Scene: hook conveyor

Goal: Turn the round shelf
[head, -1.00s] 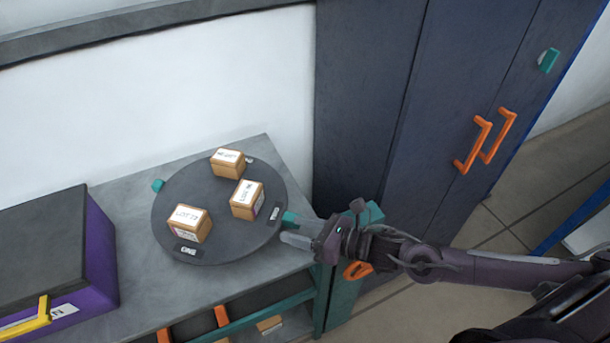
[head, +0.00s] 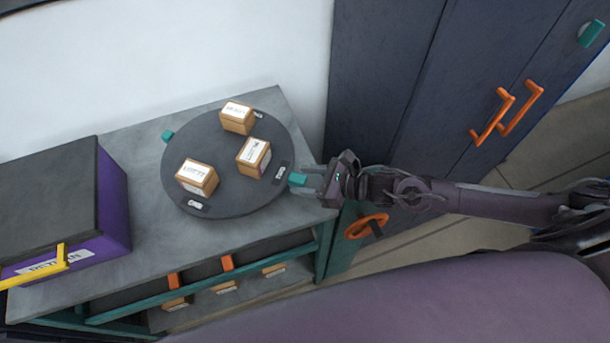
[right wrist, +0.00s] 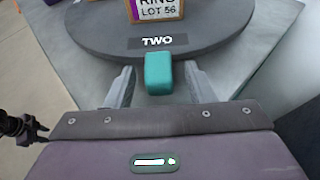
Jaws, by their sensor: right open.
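The round shelf (head: 232,204) is a dark grey disc on a grey counter, with several labelled boxes on it. A teal knob (head: 298,180) sticks out from its right edge, and another teal knob (head: 167,136) shows at its far left edge. My right gripper (head: 306,182) is at the right edge of the disc. In the right wrist view its two open fingers (right wrist: 157,86) stand on either side of the teal knob (right wrist: 158,74), with gaps between, by the label TWO (right wrist: 158,42).
A purple box (head: 115,205) with a dark lid and yellow handle stands left on the counter (head: 120,262). A dark cabinet (head: 385,90) with orange handles stands at the right. An orange wheel (head: 366,226) is below my right gripper. A white wall is behind.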

